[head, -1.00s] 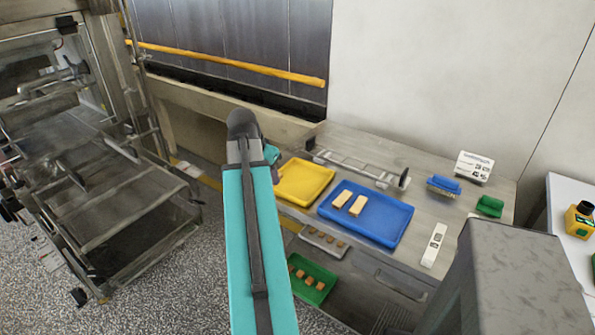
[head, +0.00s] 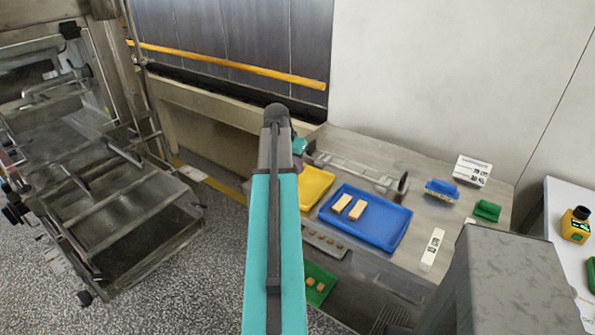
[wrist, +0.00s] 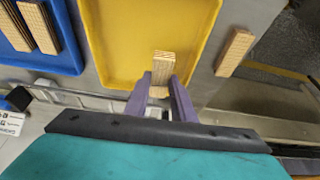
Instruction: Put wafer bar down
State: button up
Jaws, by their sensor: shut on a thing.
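My gripper (wrist: 161,82) shows its two purple fingers in the wrist view, shut on a pale wafer bar (wrist: 163,66). The held bar overlaps the near edge of the yellow tray (wrist: 120,45) in that view; its height above the tray is hard to tell. The yellow tray also shows in the head view (head: 316,186), partly hidden by my arm, which hides the fingers there too. Another wafer bar (wrist: 235,52) lies outside the yellow tray, to its right in the wrist view.
Two wafer bars (head: 349,208) lie in the blue tray (head: 385,228) beside the yellow one. A metal rack (head: 355,168) stands behind the trays. A green tray (head: 322,292) with brown pieces is lower down. A blue brush (head: 441,190) and a sign (head: 472,170) stand at the back right.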

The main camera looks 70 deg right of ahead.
jog(key=shift+d, duration=0.1)
jog(key=shift+s+d, duration=0.15)
jog(key=shift+d, duration=0.45)
jog(key=shift+a+f+p, duration=0.1)
jog(key=shift+f+p, duration=0.75)
jog(key=shift+f, duration=0.95)
jog(key=shift+f, duration=0.2)
jog(key=o, duration=0.8)
jog(key=shift+r, duration=0.25)
jog(key=shift+b+v, duration=1.15)
jog(key=shift+v, duration=4.8)
